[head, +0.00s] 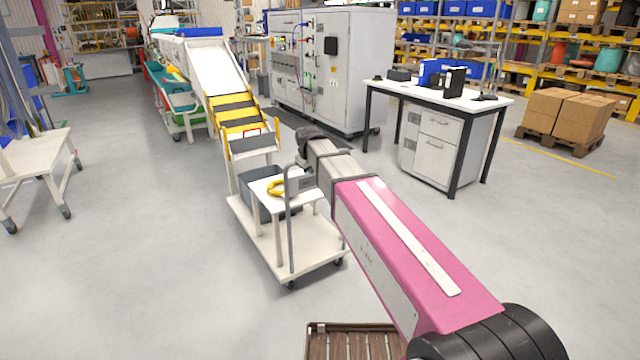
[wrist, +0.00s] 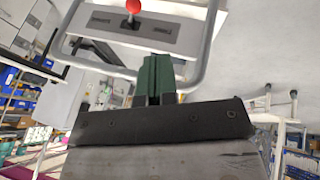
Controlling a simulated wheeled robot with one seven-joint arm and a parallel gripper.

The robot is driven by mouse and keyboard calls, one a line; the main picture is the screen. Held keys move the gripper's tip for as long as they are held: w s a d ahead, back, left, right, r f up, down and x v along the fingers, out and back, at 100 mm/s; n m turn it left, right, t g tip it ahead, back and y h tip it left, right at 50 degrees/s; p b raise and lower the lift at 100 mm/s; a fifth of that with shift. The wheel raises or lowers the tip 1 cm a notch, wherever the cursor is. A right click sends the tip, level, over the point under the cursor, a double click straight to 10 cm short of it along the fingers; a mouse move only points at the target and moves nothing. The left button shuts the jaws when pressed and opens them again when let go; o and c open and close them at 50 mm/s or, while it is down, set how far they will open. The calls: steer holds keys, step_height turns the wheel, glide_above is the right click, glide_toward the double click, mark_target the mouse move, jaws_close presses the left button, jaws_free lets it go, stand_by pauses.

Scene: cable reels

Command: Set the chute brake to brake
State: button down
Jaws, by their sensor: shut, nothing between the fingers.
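The chute brake control shows in the wrist view as a grey panel (wrist: 150,38) inside a bent grey tube frame. A red ball knob (wrist: 133,6) stands on a short lever near the panel's middle, cut by the top edge of the picture. A dark label lies to each side, too small to read; I cannot tell which setting the lever is at. My gripper (wrist: 158,62) has its green fingers together and empty, below the panel in the picture, apart from the knob. In the head view, the control looks like the small grey box (head: 301,184) beside my wrist; my fingers are hidden there.
A white wheeled cart (head: 290,250) carries a yellow coil (head: 276,188) and a grey bin. The white chute (head: 215,72) with yellow sides slopes down to it. A desk (head: 440,95) stands to the right, a grey cabinet (head: 350,65) behind.

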steer(key=w+d+x, duration=0.1)
steer(key=d+x, duration=0.1)
steer(key=x, duration=1.1)
steer(key=shift+r, duration=0.35)
steer(key=shift+d, duration=0.2)
steer(key=shift+d+n+y, duration=0.2)
steer(key=shift+n+y, duration=0.1)
